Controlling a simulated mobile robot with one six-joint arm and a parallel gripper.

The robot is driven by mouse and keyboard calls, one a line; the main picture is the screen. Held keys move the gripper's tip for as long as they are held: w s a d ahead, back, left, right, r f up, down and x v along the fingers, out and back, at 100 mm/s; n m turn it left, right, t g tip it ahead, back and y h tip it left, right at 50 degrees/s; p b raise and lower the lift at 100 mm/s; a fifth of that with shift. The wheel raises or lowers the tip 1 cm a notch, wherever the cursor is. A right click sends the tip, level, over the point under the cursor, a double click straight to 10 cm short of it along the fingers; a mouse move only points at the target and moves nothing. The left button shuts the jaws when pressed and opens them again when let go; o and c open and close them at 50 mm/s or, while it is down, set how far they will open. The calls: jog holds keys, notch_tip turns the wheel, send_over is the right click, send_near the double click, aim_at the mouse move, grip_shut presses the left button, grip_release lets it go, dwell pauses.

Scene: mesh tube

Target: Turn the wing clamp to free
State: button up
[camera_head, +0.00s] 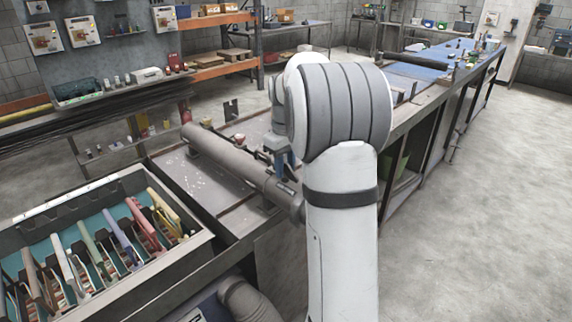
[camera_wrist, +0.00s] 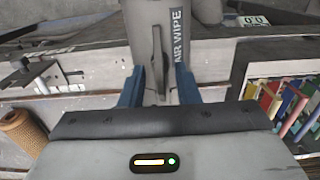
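The wing clamp (camera_wrist: 157,58) shows in the wrist view as a thin upright grey fin on the grey tube body (camera_wrist: 130,15), beside the dark band lettered "AIR WIPE" (camera_wrist: 179,35). My gripper (camera_wrist: 159,75) is open, with one blue finger on each side of the wing. Gaps show between the wing and both fingers. In the head view the long grey tube (camera_head: 225,160) lies across the bench, and my gripper (camera_head: 281,158) is over its right part. The wing is hidden there by my arm.
A crate (camera_head: 35,210) of coloured-handled tools stands at the lower left. In the wrist view, an orange-brown mesh cylinder (camera_wrist: 22,130) lies at left and coloured handles (camera_wrist: 285,108) at right. The bench (camera_head: 215,210) has bare room around the tube. Open floor (camera_head: 480,200) lies right.

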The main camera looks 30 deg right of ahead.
jog(key=shift+c, duration=0.4)
grip_shut()
jog(key=shift+r+m, duration=0.1)
jog(key=shift+m, duration=0.2)
jog(key=m+p, duration=0.1)
jog(key=m, duration=1)
jog(key=shift+m+p, duration=0.3)
jog(key=shift+m, duration=0.1)
jog(key=m, duration=0.5)
jog(key=shift+m, duration=0.4)
